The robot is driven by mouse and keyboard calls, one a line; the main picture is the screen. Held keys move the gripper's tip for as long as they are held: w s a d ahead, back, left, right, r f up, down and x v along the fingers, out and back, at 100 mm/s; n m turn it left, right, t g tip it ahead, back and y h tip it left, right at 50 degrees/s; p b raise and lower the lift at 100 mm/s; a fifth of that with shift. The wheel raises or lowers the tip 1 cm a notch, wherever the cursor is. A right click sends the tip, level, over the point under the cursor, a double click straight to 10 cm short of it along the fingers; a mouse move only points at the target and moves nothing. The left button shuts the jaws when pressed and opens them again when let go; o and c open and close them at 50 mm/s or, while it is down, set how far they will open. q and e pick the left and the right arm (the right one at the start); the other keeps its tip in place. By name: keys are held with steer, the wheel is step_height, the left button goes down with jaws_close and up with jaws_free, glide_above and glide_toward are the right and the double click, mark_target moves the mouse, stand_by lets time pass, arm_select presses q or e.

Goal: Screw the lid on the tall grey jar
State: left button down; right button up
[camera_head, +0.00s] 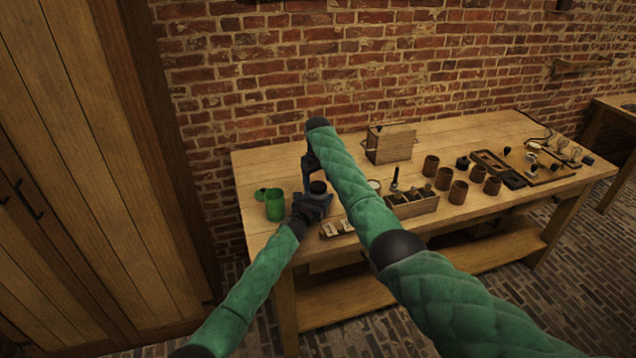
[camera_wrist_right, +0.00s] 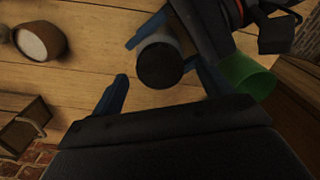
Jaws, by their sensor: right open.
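The tall grey jar shows in the right wrist view (camera_wrist_right: 150,43) as a grey cylinder with a dark round top (camera_wrist_right: 160,65). I cannot tell whether that top is a lid or an open mouth. In the head view the dark top (camera_head: 318,187) shows above my left gripper (camera_head: 313,203), whose fingers are around the jar and look shut on it. My right gripper (camera_head: 309,177) is above the jar, pointing down and open. In the right wrist view its blue fingers (camera_wrist_right: 160,85) stand apart, with the jar's top between and beyond them. No separate lid can be made out.
A green mug (camera_head: 274,205) stands left of the jar, close to my left gripper. A wooden box (camera_head: 390,144) stands at the back. Several brown cups (camera_head: 458,192), a divided wooden crate (camera_head: 415,208) and small tools are to the right. The table's far left (camera_head: 255,170) is clear.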

step_height(320, 180, up, 11)
stand_by(0.4)
steer(key=shift+f, duration=0.1)
arm_select(q)
steer(key=shift+c, duration=1.3)
jaws_free()
steer(key=shift+s+a+f, duration=0.1)
steer(key=shift+s+a, duration=0.25)
steer(key=shift+s, duration=0.15)
steer(key=shift+b+v, duration=0.75)
steer(key=shift+v, duration=2.55)
arm_select(e)
steer(key=shift+f, duration=0.75)
